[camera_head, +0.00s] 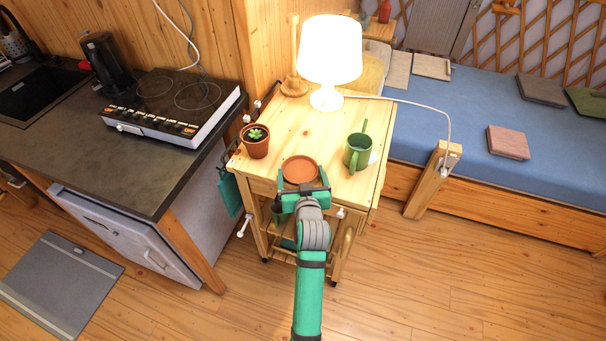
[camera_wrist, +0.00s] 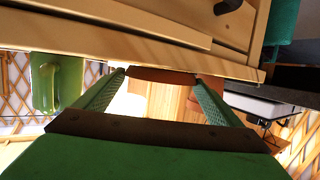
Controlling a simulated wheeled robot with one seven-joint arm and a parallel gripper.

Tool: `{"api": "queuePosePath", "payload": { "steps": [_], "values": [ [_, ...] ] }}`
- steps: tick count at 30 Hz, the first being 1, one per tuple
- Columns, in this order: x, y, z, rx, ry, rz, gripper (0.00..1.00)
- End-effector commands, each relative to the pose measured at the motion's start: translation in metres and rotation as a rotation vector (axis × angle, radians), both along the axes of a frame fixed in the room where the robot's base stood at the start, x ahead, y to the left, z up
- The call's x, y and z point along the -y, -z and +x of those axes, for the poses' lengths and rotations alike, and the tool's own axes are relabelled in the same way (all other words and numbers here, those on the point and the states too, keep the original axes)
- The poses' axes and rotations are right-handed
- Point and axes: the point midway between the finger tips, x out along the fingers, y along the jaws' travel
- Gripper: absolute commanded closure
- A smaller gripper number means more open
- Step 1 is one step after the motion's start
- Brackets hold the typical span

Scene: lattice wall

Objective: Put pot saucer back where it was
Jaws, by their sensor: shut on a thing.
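The pot saucer (camera_head: 300,168) is a round, shallow terracotta dish over the front part of the small wooden cart's top (camera_head: 322,121). My gripper (camera_head: 303,188) is shut on its near rim, at the cart's front edge. In the wrist view the saucer (camera_wrist: 160,75) shows edge-on as a brown strip between my fingertips (camera_wrist: 162,78). It looks level and close to the cart top; I cannot tell whether it touches. A small terracotta pot with a green succulent (camera_head: 256,142) stands to the left of the saucer, apart from it.
A counter with a hob (camera_head: 175,100) is at left, a blue bed (camera_head: 460,130) at right. Bare wood lies behind the saucer.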

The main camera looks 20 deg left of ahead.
Motion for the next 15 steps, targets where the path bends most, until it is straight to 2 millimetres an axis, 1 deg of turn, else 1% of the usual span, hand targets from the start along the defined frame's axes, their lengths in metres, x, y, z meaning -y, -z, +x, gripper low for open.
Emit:
{"api": "queuePosePath", "payload": {
  "steps": [7,8,9,15],
  "values": [
    [-0.0001,0.002,0.0,0.0,0.0,0.0,0.36],
    [0.0004,0.0026,0.0001,0.0,0.0,0.001,0.09],
    [0.0012,0.0022,0.0004,0.0,0.002,0.0,0.0],
    [0.0039,0.002,0.0011,0.0,0.005,0.0,0.0]
  ]
}}
